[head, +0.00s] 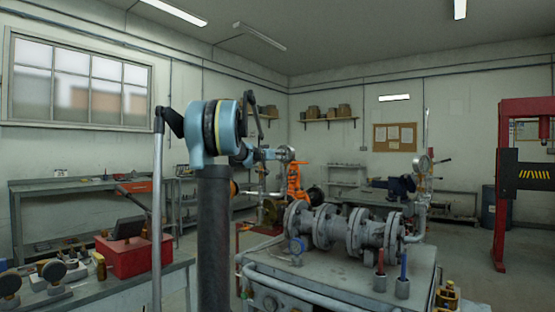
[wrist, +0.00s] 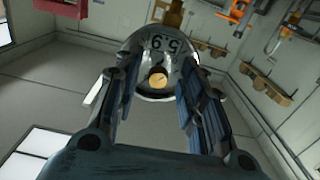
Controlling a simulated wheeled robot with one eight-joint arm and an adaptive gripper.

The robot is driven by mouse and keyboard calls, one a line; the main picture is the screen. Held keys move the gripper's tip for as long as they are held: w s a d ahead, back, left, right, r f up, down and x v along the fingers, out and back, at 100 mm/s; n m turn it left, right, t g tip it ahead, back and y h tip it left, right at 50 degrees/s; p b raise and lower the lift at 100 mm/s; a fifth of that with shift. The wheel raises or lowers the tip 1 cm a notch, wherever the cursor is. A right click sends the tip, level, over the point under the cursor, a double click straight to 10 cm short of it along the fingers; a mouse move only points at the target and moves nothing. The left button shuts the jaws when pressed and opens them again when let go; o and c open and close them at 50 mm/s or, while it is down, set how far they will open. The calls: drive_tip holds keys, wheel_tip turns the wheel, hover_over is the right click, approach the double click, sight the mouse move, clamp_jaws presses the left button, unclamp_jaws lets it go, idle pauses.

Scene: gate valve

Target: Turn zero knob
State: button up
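In the wrist view a round metal gauge face (wrist: 150,52) with dark printed digits lies ahead of my gripper (wrist: 158,88). A small round brass-coloured knob (wrist: 158,77), seemingly the zero knob, stands out at its lower middle. My two fingers are spread apart on either side of the knob, with a gap to it on both sides in the picture. How far the fingertips are from the knob in depth I cannot tell. In the head view my gripper (head: 272,154) is at the end of the blue arm, near a round gauge (head: 287,153); the knob is not discernible there.
A grey flanged valve assembly (head: 345,229) sits on a metal bench (head: 335,278) right of my arm. A red box (head: 128,255) is on the left bench. A red press frame (head: 503,185) stands far right.

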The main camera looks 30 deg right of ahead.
drive_tip(key=v, duration=1.2)
drive_tip(key=shift+w, duration=0.1)
drive_tip(key=s+a+f+n+g+y, duration=0.1)
drive_tip(key=s+a+f+n+y, duration=0.3)
drive_tip(key=s+a+f, duration=0.8)
drive_tip(key=s+a+f+n+g+y, duration=0.2)
drive_tip(key=s+a+f+n+y, duration=0.2)
drive_tip(key=s+a+f, duration=0.9)
drive_tip(key=s+a+f+n+g+y, duration=0.1)
drive_tip(key=s+a+f+n+y, duration=0.4)
drive_tip(key=f, duration=1.8)
drive_tip(key=s+a+y, duration=0.3)
drive_tip(key=s+a, duration=0.4)
drive_tip(key=a, duration=0.4)
drive_tip(key=shift+s+a+g+y, duration=0.3)
drive_tip(key=shift+s+g, duration=0.05)
drive_tip(key=shift+g, duration=0.05)
drive_tip(key=shift+f, duration=0.1)
drive_tip(key=shift+w+f, duration=0.2)
drive_tip(key=shift+w, duration=0.3)
